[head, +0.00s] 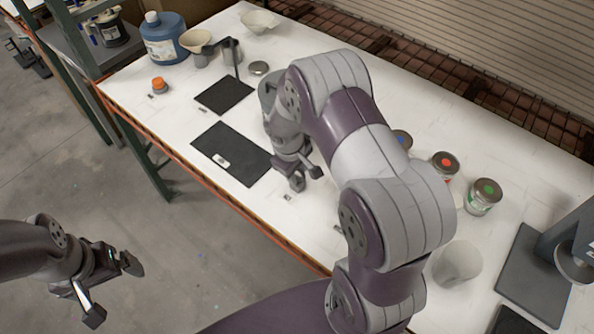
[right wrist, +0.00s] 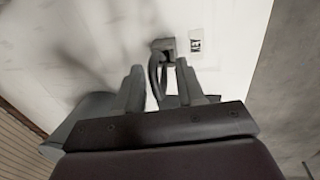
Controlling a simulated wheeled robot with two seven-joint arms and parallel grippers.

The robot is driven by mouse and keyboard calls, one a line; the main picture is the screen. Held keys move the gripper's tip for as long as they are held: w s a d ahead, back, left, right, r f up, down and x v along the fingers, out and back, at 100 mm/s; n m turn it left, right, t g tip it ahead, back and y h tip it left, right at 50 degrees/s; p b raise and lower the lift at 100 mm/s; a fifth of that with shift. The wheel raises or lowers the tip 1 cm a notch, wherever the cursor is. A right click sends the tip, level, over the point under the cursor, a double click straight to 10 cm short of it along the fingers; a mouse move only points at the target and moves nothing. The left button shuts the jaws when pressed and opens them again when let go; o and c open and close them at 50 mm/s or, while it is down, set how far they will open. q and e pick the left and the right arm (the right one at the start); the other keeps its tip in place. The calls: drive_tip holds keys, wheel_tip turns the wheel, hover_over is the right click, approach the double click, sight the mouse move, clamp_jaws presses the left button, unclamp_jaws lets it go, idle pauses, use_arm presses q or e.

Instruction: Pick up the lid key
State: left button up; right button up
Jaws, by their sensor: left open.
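A dark grey piece with a curved loop, which looks like the lid key (right wrist: 163,46), lies on the white table in the right wrist view. My right gripper (right wrist: 158,75) has its two fingers apart, with the loop showing between them and the block end just past the fingertips. I cannot tell if a finger touches it. In the head view my right gripper (head: 306,180) is low over the table's front part, and the key cannot be made out there. My left gripper (head: 112,290) is open and empty over the floor, off the table.
A small label (right wrist: 197,40) lies beside the key. A black mat (head: 240,165) is left of my right gripper, with another mat (head: 224,94) behind. Cans with red (head: 445,165) and green (head: 484,196) dots stand right of my arm. A blue jug (head: 163,40) stands back left.

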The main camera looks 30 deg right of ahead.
drive_tip(key=shift+a, duration=0.15)
clamp_jaws()
drive_tip(key=shift+r, duration=0.1)
